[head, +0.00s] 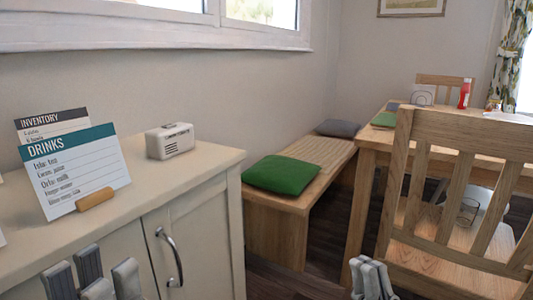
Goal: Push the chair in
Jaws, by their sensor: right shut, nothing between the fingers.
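The wooden chair (460,135) stands at the right, seen from behind, with its slatted back towards me. Its seat shows partly between the slats, and its lower legs are out of view. The wooden table (380,133) is beyond it, partly hidden by the chair back. My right gripper (372,272) is shut and empty at the bottom, just left of the chair back's lower part in the picture; I cannot tell if it touches. My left gripper (95,275) is open and empty at the bottom left, in front of the cabinet.
A cream cabinet (200,225) holds a drinks sign (75,170) and a small white radio (170,140). A wooden bench (275,235) with a green cushion (282,175) runs along the wall. Another chair (445,80) stands beyond the table. Dark floor (325,240) shows between bench and table.

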